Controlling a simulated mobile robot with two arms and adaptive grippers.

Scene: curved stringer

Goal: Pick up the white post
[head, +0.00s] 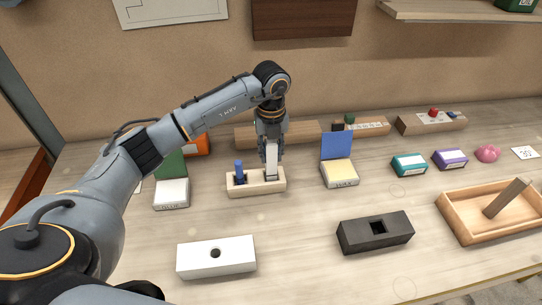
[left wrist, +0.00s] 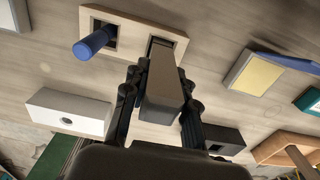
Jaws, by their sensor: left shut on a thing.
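The white post (head: 271,158) stands upright at the right-hand square hole of a light wooden block (head: 257,187). My left gripper (head: 270,150) points down from above and is shut on the post. My right gripper is not in view.
In front are a white block with a round hole (head: 216,257) and a black block with a square hole (head: 376,232). A wooden tray (head: 463,222) holding a grey bar is at the right. Small boxes (head: 340,174) stand beside the wooden block. The table between them is clear.

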